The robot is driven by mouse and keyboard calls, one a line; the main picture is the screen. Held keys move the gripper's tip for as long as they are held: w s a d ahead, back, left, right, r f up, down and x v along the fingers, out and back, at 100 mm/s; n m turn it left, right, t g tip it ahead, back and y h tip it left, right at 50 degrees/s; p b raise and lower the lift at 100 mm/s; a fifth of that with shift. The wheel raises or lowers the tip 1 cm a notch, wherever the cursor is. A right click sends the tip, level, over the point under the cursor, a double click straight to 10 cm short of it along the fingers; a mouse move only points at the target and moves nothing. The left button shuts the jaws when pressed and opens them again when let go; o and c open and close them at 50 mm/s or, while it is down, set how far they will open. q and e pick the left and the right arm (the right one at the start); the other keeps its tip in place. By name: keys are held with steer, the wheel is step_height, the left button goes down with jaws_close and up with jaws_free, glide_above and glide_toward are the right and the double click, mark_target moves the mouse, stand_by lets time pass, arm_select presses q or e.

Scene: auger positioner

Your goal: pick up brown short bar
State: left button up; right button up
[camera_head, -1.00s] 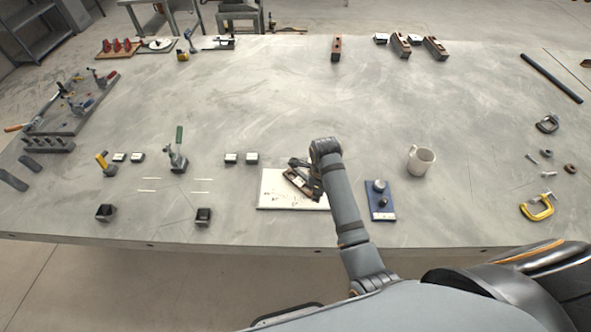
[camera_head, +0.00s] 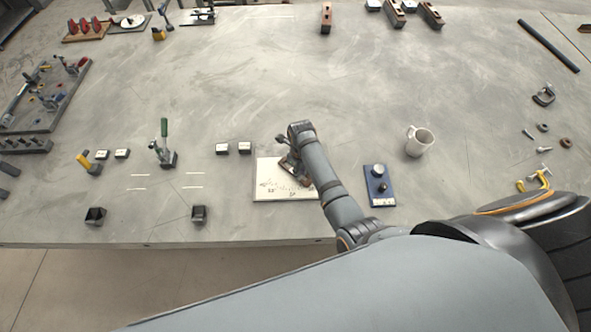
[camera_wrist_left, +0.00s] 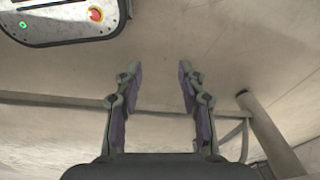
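Several brown blocks lie at the far edge of the table. One short brown bar (camera_head: 326,18) lies alone there, and two others (camera_head: 394,14) (camera_head: 430,14) lie to its right. I cannot tell which one the task names. My right gripper (camera_head: 292,172) is low over the white board (camera_head: 268,192), far nearer than those blocks. Its wrist hides most of its fingers, so its opening and any contents are unclear. My left gripper (camera_wrist_left: 160,68) is open and empty in the left wrist view, above bare floor. It does not show in the head view.
A green-handled clamp (camera_head: 166,150) stands left. Dark square cups (camera_head: 199,214) are near the front edge. The table's middle is clear.

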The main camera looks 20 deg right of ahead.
step_height(320, 180, down, 2)
steer(key=shift+s+f, duration=0.15)
steer(key=shift+f, duration=0.45)
jaws_close()
arm_select(q)
steer(key=shift+s+r, duration=0.2)
steer(key=shift+s, duration=0.85)
arm_select(e)
steer(key=shift+r, duration=0.1)
arm_select(q)
steer(key=shift+s, duration=0.15)
